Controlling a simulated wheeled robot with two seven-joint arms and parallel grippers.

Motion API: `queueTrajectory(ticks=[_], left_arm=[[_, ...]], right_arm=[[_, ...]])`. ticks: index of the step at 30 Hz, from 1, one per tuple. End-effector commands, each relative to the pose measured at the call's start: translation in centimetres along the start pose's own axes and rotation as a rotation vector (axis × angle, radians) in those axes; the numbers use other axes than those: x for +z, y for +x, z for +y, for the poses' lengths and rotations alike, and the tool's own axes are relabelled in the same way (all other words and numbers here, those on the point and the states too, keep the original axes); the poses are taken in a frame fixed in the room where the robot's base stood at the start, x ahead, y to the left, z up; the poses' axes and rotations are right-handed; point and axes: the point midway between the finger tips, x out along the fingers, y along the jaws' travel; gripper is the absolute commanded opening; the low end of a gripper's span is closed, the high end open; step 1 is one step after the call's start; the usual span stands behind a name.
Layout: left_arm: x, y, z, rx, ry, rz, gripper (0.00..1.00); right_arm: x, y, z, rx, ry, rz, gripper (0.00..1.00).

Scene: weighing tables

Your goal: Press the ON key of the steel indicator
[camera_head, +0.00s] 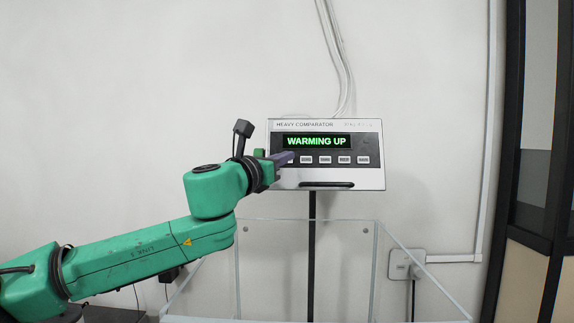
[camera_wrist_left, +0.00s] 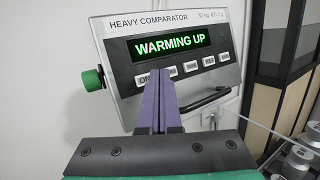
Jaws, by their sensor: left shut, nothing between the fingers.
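The steel indicator (camera_head: 350,183), labelled HEAVY COMPARATOR, stands on a dark post. Its display (camera_head: 316,141) reads WARMING UP in green. A row of pale keys runs below the display. My left gripper (camera_head: 286,157) is shut and empty, its purple fingertips at the left end of this row, covering most of the ON key. In the left wrist view the ON key (camera_wrist_left: 145,79) shows just left of my fingertips (camera_wrist_left: 160,73), and the key beside it is partly hidden. I cannot tell whether the fingertips touch the panel. My right gripper is out of view.
A green knob (camera_wrist_left: 92,80) sticks out from the indicator's left side. A black handle bar (camera_head: 327,185) runs under the keys. Clear panels (camera_head: 350,245) stand below the indicator. A wall socket (camera_head: 407,264) and a dark-framed cabinet (camera_head: 512,150) are at the right.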

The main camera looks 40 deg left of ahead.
Motion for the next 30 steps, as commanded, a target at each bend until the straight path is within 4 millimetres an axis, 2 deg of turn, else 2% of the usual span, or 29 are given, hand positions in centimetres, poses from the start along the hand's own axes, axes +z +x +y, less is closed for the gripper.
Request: queueTrajectory(ticks=[9,30], left_arm=[[1.1,-2.0,-1.1,0.0,-0.001,-0.001,0.0],[1.1,-2.0,-1.1,0.0,-0.001,0.0,0.0]], right_arm=[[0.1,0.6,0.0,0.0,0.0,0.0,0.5],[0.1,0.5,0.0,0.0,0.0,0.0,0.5]])
